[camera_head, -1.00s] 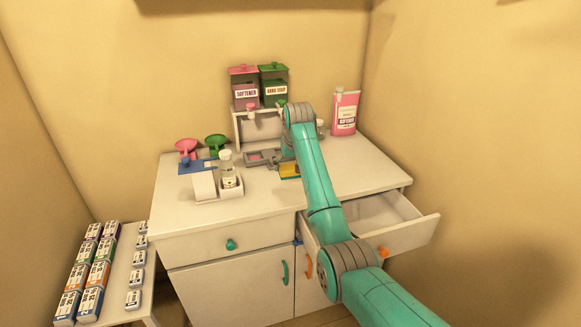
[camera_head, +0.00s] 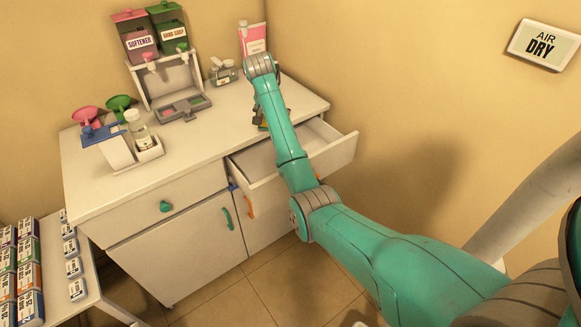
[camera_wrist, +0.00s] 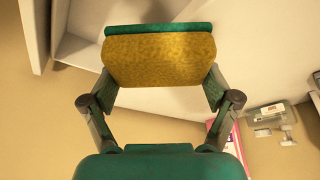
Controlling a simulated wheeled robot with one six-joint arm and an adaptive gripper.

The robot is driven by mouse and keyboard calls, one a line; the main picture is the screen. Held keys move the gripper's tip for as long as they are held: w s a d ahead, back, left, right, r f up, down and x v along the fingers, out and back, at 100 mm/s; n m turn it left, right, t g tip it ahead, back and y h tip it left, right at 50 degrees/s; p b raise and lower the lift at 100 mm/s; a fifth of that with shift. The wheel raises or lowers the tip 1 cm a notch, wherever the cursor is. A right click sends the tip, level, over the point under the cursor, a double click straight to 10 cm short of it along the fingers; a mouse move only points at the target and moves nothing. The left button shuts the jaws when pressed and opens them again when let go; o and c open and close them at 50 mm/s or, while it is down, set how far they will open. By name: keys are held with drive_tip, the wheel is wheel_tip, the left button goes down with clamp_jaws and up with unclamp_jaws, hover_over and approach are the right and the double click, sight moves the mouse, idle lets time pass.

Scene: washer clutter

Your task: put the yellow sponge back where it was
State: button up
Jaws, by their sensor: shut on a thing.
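The yellow sponge (camera_wrist: 160,60) with a dark green edge fills the middle of the wrist view. My gripper (camera_wrist: 161,88) is shut on it, with one finger at each side. In the head view my gripper (camera_head: 260,120) is mostly hidden behind my arm, over the right part of the counter near the open drawer (camera_head: 335,150). The drawer's inside also shows at the upper left of the wrist view (camera_wrist: 85,22), and its visible part looks empty.
The white counter (camera_head: 200,150) bears the softener and hand soap dispensers (camera_head: 152,35) on a stand with a grey tray (camera_head: 185,108), a bottle in a holder (camera_head: 140,130), pink and green funnels (camera_head: 118,103), and a pink softener box (camera_head: 252,40) at the back. The front middle is clear.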

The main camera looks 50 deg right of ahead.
drive_tip(key=s+d+f+m+g, duration=0.1)
drive_tip(key=s+d+f+m, duration=0.1)
drive_tip(key=s+d+m, duration=0.3)
drive_tip(key=shift+n+h, duration=0.4)
drive_tip(key=shift+n, duration=0.5)
drive_tip(key=f, duration=1.1)
drive_tip(key=a+f, duration=0.1)
drive_tip(key=f, duration=0.5)
drive_tip(key=shift+s+f, duration=0.1)
drive_tip(key=shift+s, duration=0.25)
drive_tip(key=shift+f, duration=0.15)
drive_tip(key=o, duration=0.9)
drive_tip(key=shift+c, duration=0.2)
drive_tip(key=v, duration=1.2)
drive_tip(key=shift+r, duration=0.25)
